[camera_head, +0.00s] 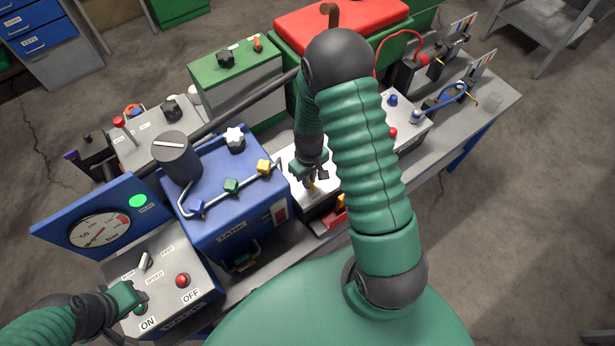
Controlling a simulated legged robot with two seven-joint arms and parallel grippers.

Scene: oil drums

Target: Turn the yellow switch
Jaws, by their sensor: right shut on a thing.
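My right gripper (312,180) points down over a white-topped box (327,183) in the middle of the bench, its arm crossing the view. It is shut on a small yellow switch (313,188), of which only a sliver shows between and below the fingers. How far the switch is turned is hidden. My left gripper (136,298) is at lower left, over the grey control panel, at the green ON button (141,308), which it partly covers. Its fingers are too small and overlapped to tell whether they are open.
The blue tank (215,215) with pipe and coloured valve knobs stands left of the white box. A red and yellow part (341,203) is close to the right gripper. The red OFF button (183,280) is right of the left gripper. A green box (235,85) stands behind.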

